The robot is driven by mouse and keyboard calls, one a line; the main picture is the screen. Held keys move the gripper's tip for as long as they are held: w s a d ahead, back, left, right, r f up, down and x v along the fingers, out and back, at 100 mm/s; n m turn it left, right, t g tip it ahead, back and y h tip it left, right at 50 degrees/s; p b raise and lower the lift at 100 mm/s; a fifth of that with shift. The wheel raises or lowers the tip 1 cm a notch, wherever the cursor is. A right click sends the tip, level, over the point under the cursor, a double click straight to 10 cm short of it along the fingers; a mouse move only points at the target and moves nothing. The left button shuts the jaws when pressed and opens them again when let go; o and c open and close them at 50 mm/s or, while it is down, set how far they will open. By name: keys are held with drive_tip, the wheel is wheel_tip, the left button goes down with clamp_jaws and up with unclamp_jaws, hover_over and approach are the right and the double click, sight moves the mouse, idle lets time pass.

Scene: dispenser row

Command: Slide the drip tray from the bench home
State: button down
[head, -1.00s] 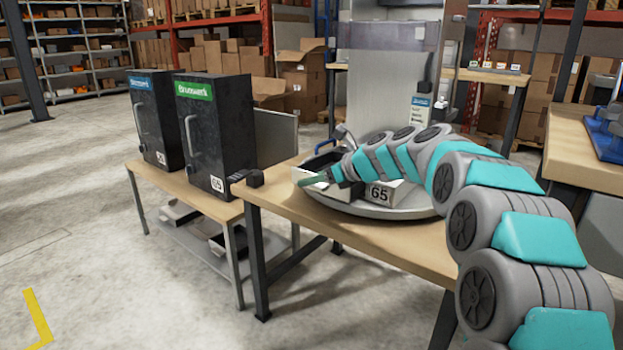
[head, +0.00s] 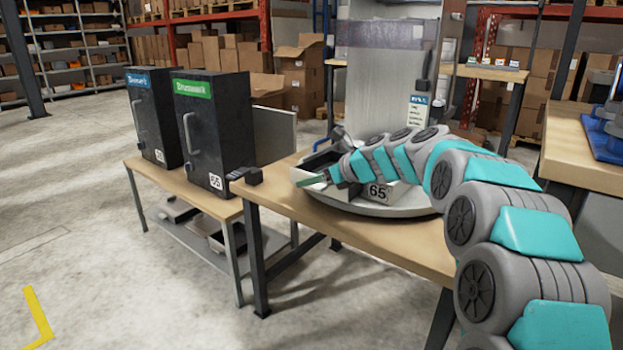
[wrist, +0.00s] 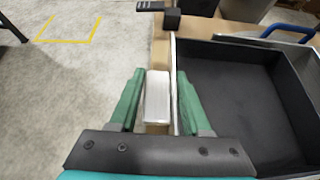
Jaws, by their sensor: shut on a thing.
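The drip tray (wrist: 240,95), a shallow box with a dark inside and a pale front wall, fills the right of the wrist view. In the head view its end (head: 308,177) shows on the bench (head: 282,208), over a round grey plate (head: 350,207). My gripper (wrist: 157,95) is shut on the tray's white handle (wrist: 157,100), with a green finger on each side. In the head view my gripper (head: 318,180) is at the tray's left end, and my arm hides part of the tray.
Two black dispensers, one blue-labelled (head: 152,120) and one green-labelled (head: 212,130), stand on a lower bench at left. Dark trays (head: 210,235) lie on its shelf. A small black block (head: 245,175) sits at the bench's left corner. A clear-topped panel (head: 385,90) stands behind.

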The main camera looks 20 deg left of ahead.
drive_tip(key=shift+w+d+r, duration=0.1)
drive_tip(key=shift+w, duration=0.05)
drive_tip(key=shift+w+d+p, duration=0.35)
drive_tip(key=shift+w+p, duration=0.45)
drive_tip(key=shift+p, duration=0.2)
drive_tip(key=shift+w+d+p, duration=0.35)
drive_tip(key=shift+w+p, duration=0.4)
drive_tip(key=shift+p, duration=0.2)
drive_tip(key=shift+w+d+p, duration=0.4)
drive_tip(key=shift+w+p, duration=0.45)
drive_tip(key=shift+p, duration=0.05)
drive_tip(key=shift+c, duration=1.4)
unclamp_jaws()
drive_tip(key=shift+d, duration=0.1)
